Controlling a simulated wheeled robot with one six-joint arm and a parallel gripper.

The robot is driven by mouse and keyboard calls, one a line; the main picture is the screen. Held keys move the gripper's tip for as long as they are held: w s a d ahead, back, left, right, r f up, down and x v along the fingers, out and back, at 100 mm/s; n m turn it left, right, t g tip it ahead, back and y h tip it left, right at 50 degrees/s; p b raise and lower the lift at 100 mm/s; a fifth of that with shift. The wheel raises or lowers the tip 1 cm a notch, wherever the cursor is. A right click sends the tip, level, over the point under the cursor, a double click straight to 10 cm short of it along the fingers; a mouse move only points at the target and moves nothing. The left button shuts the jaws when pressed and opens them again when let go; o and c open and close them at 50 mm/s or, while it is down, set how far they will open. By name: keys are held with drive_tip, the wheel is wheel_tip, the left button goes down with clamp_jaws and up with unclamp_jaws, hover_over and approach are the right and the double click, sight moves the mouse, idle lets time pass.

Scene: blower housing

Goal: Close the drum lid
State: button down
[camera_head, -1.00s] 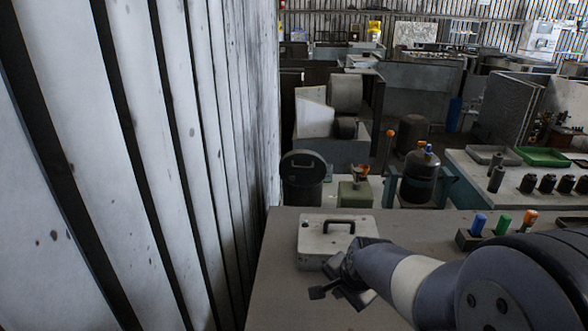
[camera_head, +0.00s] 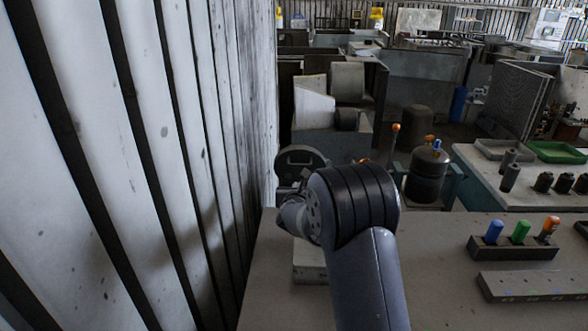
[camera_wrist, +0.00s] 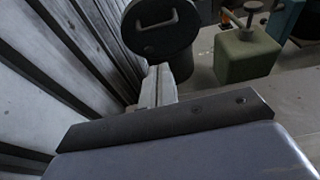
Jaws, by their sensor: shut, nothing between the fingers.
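The dark round drum lid (camera_head: 297,160) faces me, raised upright or steeply tilted, beyond the far edge of the table. In the wrist view, the lid (camera_wrist: 150,35) shows its pale handle at the top centre. The drum's body is mostly hidden by my arm in the head view. My gripper (camera_wrist: 159,72) is shut and empty, its pale fingers pointing toward the lower edge of the lid. I cannot tell whether they touch it. In the head view, my arm hides the fingers.
A slatted metal wall (camera_head: 150,150) stands close on the left. A green can (camera_wrist: 245,57) stands right of the drum. A pale box (camera_head: 308,268) sits on the table (camera_head: 430,250), partly behind my arm. A block with coloured handles (camera_head: 510,247) lies right.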

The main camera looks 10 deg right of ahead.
drive_tip(key=r+p+x, duration=0.1)
drive_tip(key=p+x, duration=0.6)
drive_tip(key=x, duration=0.7)
drive_tip(key=shift+p, duration=0.3)
drive_tip(key=shift+w+r, duration=0.1)
drive_tip(key=shift+r, duration=0.05)
